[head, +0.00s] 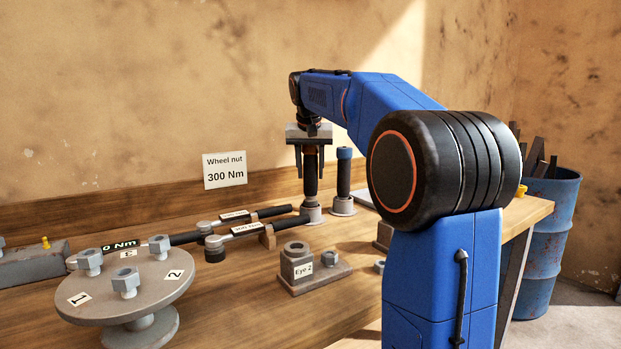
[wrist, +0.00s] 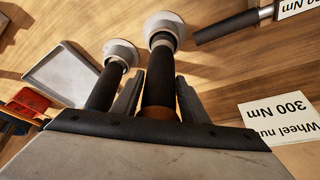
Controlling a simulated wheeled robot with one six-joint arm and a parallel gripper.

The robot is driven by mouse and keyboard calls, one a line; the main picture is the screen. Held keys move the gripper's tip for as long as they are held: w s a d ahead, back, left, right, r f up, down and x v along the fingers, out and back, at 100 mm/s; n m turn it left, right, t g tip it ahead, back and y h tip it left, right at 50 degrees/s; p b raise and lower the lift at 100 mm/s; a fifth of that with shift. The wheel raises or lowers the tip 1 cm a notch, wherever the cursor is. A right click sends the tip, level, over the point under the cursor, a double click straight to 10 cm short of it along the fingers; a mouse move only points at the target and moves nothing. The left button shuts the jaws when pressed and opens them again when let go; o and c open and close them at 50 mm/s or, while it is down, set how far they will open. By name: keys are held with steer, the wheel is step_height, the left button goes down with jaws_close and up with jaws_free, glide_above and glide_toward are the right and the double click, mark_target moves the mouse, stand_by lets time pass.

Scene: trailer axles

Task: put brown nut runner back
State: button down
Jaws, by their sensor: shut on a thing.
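The brown nut runner (head: 311,173) has a black grip and a grey lower end, and stands upright. My gripper (head: 310,160) comes from above and is shut on its upper part. In the wrist view the runner (wrist: 158,78) shows a brown band between my gripper's fingers (wrist: 158,98). Its lower end is at a round grey holder (head: 311,214) on the bench; I cannot tell whether it is fully seated. A blue-topped nut runner (head: 344,172) stands upright in a similar holder (head: 343,208) just right of it.
Torque wrenches (head: 245,229) lie left of the holders, one handle close to them. A round numbered stand (head: 125,290) with bolts is front left, and an "Eye 2" block (head: 299,265) front centre. A flat tray (wrist: 68,72) lies beyond the blue-topped runner. A wall sign (head: 225,170) stands behind.

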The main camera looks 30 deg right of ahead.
steer(key=shift+f, duration=1.3)
steer(key=c, duration=1)
jaws_free()
steer(key=shift+c, duration=0.2)
steer(key=shift+f, duration=0.1)
steer(key=v, duration=1.7)
steer(key=shift+r, duration=0.3)
steer(key=shift+d, duration=0.1)
